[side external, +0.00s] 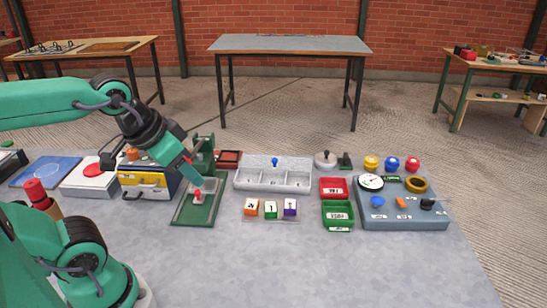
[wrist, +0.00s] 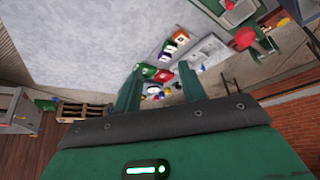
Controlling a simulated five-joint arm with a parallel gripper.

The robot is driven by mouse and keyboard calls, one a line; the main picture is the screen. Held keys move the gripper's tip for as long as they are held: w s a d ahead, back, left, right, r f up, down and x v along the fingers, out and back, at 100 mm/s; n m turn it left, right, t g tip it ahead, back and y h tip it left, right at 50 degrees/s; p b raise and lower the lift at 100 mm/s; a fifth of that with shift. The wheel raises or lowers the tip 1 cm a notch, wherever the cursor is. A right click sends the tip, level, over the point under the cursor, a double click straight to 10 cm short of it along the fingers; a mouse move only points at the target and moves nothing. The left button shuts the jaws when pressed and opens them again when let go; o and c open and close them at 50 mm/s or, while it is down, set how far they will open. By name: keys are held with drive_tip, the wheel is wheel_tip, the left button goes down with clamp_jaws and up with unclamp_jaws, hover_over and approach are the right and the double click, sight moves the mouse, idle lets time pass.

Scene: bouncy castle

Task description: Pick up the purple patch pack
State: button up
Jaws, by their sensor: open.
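The purple patch pack (side external: 290,207) is a small block with a white label. It stands at the right end of a short row, beside a green pack (side external: 270,209) and an orange pack (side external: 251,206). My gripper (side external: 196,181) is open and empty. It hangs over the green-based device on the left, well to the left of the purple pack and apart from it. In the wrist view my gripper's two fingers (wrist: 160,88) are spread.
A grey divided tray (side external: 273,183) lies behind the packs. A red bin (side external: 334,188) and a green bin (side external: 338,215) stand to their right, then a grey panel (side external: 402,222) with knobs. The green-based device (side external: 188,212) stands left. The table front is clear.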

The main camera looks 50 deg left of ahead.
drive_tip(key=shift+o, duration=0.3)
drive_tip(key=shift+w, duration=0.1)
drive_tip(key=n+g, duration=0.5)
drive_tip(key=n, duration=0.4)
hover_over(291, 203)
drive_tip(key=f, duration=1.5)
drive_tip(key=shift+s+f, duration=0.15)
drive_tip(key=shift+s, duration=0.15)
drive_tip(key=shift+w+d+f+g, duration=0.1)
drive_tip(key=shift+w+f+g, duration=0.2)
drive_tip(key=shift+f, duration=1.45)
drive_tip(key=shift+s, duration=0.1)
